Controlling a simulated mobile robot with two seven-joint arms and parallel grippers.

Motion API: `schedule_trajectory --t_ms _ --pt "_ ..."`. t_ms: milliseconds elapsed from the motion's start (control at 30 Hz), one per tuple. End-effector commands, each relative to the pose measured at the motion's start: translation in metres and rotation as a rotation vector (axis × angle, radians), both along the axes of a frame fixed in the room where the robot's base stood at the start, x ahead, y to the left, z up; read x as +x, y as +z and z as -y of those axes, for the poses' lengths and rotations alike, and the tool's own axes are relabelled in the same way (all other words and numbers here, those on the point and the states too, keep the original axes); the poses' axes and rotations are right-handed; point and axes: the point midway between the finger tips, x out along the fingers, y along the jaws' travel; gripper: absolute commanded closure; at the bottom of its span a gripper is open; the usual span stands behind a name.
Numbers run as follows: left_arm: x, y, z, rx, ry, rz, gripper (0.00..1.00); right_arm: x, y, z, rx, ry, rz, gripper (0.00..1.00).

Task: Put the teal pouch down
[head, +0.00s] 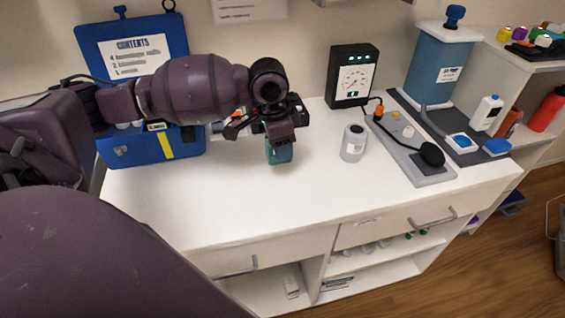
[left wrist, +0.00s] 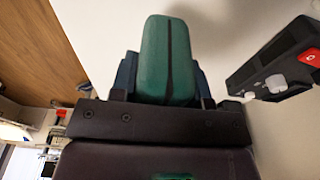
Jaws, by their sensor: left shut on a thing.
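The teal pouch (head: 279,153) hangs below my left gripper (head: 278,138), over the back middle of the white counter (head: 225,200). In the left wrist view the pouch (left wrist: 168,60) is a rounded green-teal block with a dark stripe along its middle. The dark fingers of my left gripper (left wrist: 163,85) press on both its sides, so the gripper is shut on it. I cannot tell whether its underside touches the counter. The gripper hides its top in the head view. My right gripper does not show.
A blue case (head: 150,153) with an open lid stands left of the pouch. The counter's front middle is clear.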

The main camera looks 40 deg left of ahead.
Motion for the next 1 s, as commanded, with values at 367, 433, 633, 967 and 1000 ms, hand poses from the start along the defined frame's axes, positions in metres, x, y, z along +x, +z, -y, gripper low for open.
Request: schedule_trajectory --t_ms 367,433,633,967,1000 --pt "0.000 -0.044 0.001 -0.002 -0.001 -0.003 0.82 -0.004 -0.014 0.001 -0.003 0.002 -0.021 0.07" --pt "0.000 -0.054 0.000 -0.001 0.000 -0.003 0.82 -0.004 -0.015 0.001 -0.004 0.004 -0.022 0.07" --pt "0.000 -0.057 0.000 -0.001 0.000 0.002 0.82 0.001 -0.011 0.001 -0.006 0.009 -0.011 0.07" --pt "0.000 -0.060 0.000 -0.001 0.000 0.002 0.49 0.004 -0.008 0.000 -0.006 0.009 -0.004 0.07" --pt "0.000 -0.060 0.000 -0.001 0.000 0.002 0.42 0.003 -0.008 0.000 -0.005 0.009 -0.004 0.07"
